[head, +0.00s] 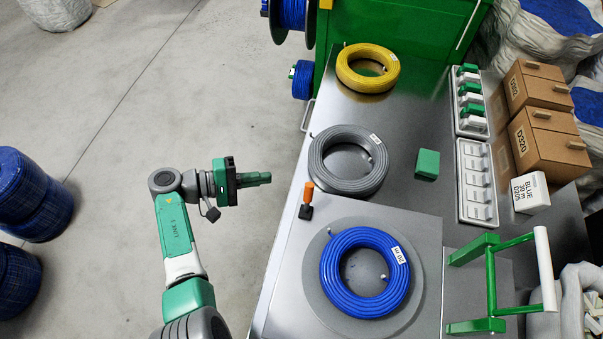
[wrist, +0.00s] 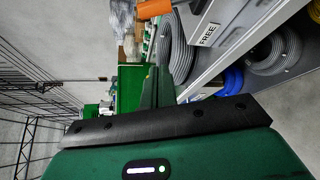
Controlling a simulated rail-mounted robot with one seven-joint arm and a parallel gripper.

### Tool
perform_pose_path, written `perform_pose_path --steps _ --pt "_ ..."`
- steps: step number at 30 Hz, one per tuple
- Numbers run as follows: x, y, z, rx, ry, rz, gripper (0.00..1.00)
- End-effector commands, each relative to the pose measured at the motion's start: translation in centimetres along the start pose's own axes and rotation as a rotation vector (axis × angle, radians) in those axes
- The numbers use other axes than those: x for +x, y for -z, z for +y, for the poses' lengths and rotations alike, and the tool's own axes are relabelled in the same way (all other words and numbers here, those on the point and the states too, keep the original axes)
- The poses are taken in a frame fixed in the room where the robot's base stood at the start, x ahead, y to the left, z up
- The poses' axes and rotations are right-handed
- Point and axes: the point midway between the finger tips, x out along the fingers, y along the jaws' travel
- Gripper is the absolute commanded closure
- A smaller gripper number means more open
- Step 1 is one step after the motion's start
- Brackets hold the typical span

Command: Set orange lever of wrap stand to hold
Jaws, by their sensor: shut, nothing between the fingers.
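The orange lever (head: 308,192) stands on a small black base at the upper left corner of the wrap stand (head: 425,225). The stand carries a round grey plate with a blue cable coil (head: 335,284) on it. My gripper (head: 268,178) is shut and empty, left of the lever and apart from it, beside the table's left edge. In the wrist view the green fingers (wrist: 155,88) are together, and the orange lever (wrist: 153,9) shows at the top, partly cut off. A FREE label (wrist: 208,34) shows right of it; no hold label is visible.
A grey coil (head: 325,163) and a yellow coil (head: 350,77) lie farther back on the table. A green block (head: 428,163) sits right of the grey coil. A green frame with a white handle (head: 545,268) stands at the right. Floor left of the table is open.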

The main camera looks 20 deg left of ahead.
Motion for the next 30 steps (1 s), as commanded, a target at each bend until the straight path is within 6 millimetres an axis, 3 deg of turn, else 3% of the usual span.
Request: perform_pose_path --steps 8,21,30 --pt "0.9 0.0 0.0 0.002 0.003 -0.002 1.00" --pt "10.2 0.0 -0.3 0.004 0.005 -0.002 1.00" --pt "8.9 -3.2 0.0 0.002 0.004 0.002 1.00"
